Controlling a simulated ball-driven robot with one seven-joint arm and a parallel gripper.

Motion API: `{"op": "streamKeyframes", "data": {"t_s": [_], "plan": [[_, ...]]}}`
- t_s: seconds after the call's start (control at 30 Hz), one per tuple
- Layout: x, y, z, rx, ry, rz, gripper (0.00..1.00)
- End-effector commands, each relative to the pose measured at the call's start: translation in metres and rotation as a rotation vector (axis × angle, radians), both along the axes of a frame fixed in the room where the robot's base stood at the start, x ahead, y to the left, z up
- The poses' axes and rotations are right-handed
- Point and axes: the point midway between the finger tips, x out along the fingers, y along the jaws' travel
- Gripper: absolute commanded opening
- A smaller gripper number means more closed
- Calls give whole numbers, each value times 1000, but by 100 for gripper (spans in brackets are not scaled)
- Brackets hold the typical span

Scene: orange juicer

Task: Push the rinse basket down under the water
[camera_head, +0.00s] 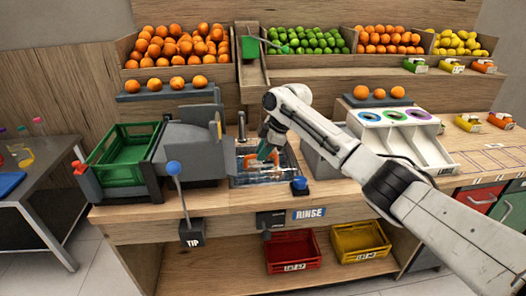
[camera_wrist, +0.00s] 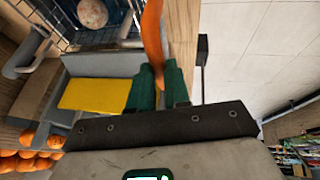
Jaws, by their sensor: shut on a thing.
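The rinse basket (camera_head: 247,176) sits in the sink area (camera_head: 291,170) at the middle of the counter; its wire mesh shows at the top left of the wrist view (camera_wrist: 52,12). A pale brownish round thing (camera_wrist: 92,12) lies in the mesh. My gripper (camera_head: 266,156) reaches down over the sink. In the wrist view its green fingers (camera_wrist: 158,76) are shut on an orange curved handle (camera_wrist: 153,30), which runs upward out of the frame. How deep the basket sits, and the water level, I cannot tell.
A green crate (camera_head: 125,155) and a grey tipping unit stand left of the sink. A lever with a blue ball (camera_head: 173,168) rises in front, and a blue button (camera_head: 299,186) sits right of the sink. A white tray (camera_head: 400,130) stands further right.

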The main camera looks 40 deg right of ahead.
Motion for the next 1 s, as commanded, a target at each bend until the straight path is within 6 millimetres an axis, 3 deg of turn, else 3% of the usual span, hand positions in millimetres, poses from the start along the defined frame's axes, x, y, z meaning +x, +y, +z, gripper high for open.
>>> {"op": "streamKeyframes", "data": {"t_s": [0.03,0.1,0.33,0.5,0.8,0.83,1.0], "plan": [[-2,2,-25,8,8,-4,0],[-2,2,-46,8,11,-3,0],[-3,2,-94,6,13,-3,0],[-3,1,-104,5,13,-3,0],[-4,1,-105,5,17,-3,0],[-4,1,-105,5,17,-3,19],[-3,1,-103,5,13,-3,35]]}}
